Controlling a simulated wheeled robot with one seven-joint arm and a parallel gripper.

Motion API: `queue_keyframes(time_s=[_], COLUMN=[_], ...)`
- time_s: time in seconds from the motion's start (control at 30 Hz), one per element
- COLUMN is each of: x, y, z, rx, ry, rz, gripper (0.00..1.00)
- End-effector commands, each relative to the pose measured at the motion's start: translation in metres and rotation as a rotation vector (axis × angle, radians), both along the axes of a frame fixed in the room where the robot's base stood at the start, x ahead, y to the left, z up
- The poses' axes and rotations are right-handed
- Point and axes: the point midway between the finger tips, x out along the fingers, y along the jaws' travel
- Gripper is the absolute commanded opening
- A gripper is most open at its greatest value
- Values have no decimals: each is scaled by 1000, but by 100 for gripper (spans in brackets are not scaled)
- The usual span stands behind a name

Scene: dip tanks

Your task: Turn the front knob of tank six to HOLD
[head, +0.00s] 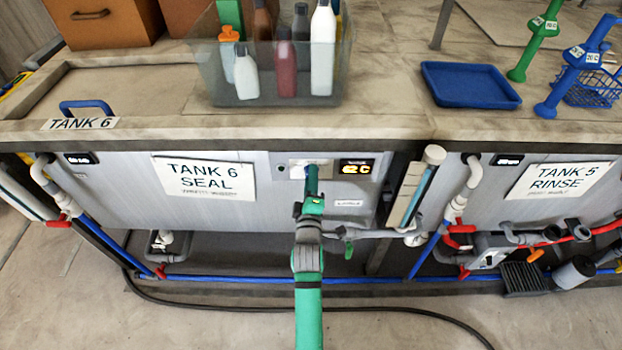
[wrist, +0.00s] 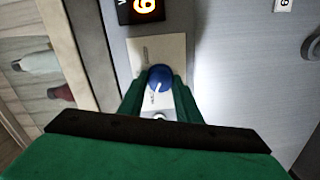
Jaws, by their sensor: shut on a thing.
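The front of tank six (head: 110,190) carries a sign (head: 206,178) reading "TANK 6 SEAL". My green gripper (head: 310,172) reaches the control panel right of that sign and hides most of the knob in the head view. In the wrist view the knob (wrist: 159,78) is blue and round with a white pointer line, on a pale plate (wrist: 150,52). My gripper (wrist: 159,88) is shut on the knob, one finger on each side. The pointer slants across the knob; the plate's lettering is too small to read. A lit display (head: 356,168) sits right of the knob.
A clear bin of bottles (head: 220,88) stands on the counter above. A blue tray (head: 468,84) is further right. Pipes and a pale vertical gauge (head: 416,190) lie right of the panel. A black hose (head: 230,309) crosses the floor.

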Motion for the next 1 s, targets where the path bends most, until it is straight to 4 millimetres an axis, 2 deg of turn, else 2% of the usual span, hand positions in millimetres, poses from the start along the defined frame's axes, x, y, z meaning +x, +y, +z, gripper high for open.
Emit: queue_keyframes(time_s=[0.1, 0.13, 0.2, 0.5, 0.63, 0.77, 1.0], x=[-1, -1, 0, -1, -9, -27, -70], y=[-1, -1, -1, 0, 0, 0, 3], z=[-2, -2, -2, -1, -1, -1, 1], rx=[-2, -2, -1, 0, -1, -2, -2], ry=[4, 4, 4, 1, 3, 3, 4], rz=[-2, -2, -2, -1, 0, 0, 2], gripper=[8, 35, 49, 49, 49, 49, 49])
